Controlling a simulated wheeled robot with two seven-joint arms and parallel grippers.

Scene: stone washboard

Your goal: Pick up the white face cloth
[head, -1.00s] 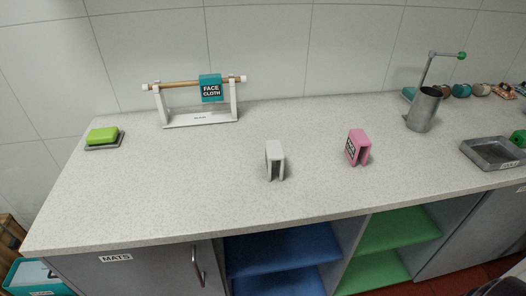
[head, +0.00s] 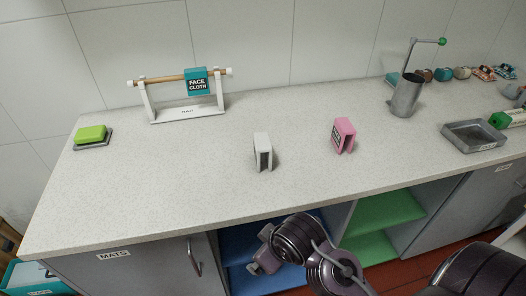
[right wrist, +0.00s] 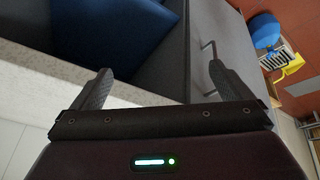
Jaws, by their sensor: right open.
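The white face cloth (head: 262,150) stands folded on the countertop, near the middle, with a dark side face showing. A pink folded cloth (head: 344,134) stands to its right, and a teal one marked FACE CLOTH (head: 197,82) hangs on the rail at the back. My right gripper (head: 262,262) is in front of the counter, below the top's front edge and apart from the white cloth. In the right wrist view the right gripper's two fingers (right wrist: 158,85) are spread with nothing between them. My left gripper is not in view.
The rail stand (head: 187,113) is at the back left. A green block on a grey dish (head: 91,136) lies far left. A metal cup (head: 406,96) and grey tray (head: 474,136) stand at the right. Open shelves (head: 385,212) are below. Counter around the white cloth is clear.

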